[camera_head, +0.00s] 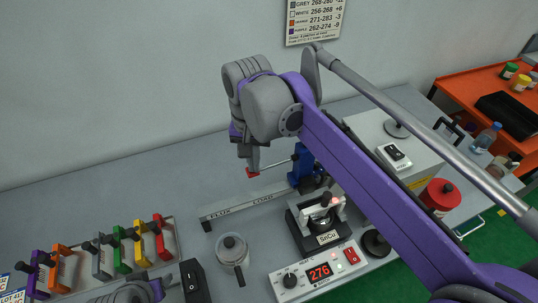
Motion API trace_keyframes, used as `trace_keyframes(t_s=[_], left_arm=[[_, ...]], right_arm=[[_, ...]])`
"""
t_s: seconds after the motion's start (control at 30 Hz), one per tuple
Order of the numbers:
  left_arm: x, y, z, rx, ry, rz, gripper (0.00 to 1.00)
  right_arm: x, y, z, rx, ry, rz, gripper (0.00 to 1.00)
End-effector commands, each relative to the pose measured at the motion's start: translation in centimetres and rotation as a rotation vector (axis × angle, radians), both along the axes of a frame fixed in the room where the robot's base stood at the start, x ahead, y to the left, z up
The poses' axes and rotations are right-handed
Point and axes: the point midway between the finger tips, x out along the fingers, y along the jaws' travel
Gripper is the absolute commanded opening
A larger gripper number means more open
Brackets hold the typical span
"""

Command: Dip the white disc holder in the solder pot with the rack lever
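My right gripper (252,160) hangs fingers-down at the red end of the rack lever (278,164), a thin rod that runs to a blue rack stand (302,168). The fingertips are at or just above that red end; whether they are closed on it is unclear. The solder pot (317,238), black and labelled SnCu, stands in front of the stand. A white part (339,207), likely the white disc holder, is at the top of the pot; its exact height is unclear.
A controller (318,272) reads 276. Coloured holders (122,250) stand in a row at lower left. A wall chart (314,20) lists WHITE 256-268, +6.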

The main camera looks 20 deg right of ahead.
Motion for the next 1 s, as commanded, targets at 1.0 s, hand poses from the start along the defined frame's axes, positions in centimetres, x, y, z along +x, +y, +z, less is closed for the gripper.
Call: trace_keyframes(t_s=[1.0], left_arm=[[2.1, 0.0, 5.2, 0.0, -0.039, 0.0, 0.56]], right_arm=[[0.1, 0.0, 6.4, 0.0, -0.002, 0.0, 0.0]])
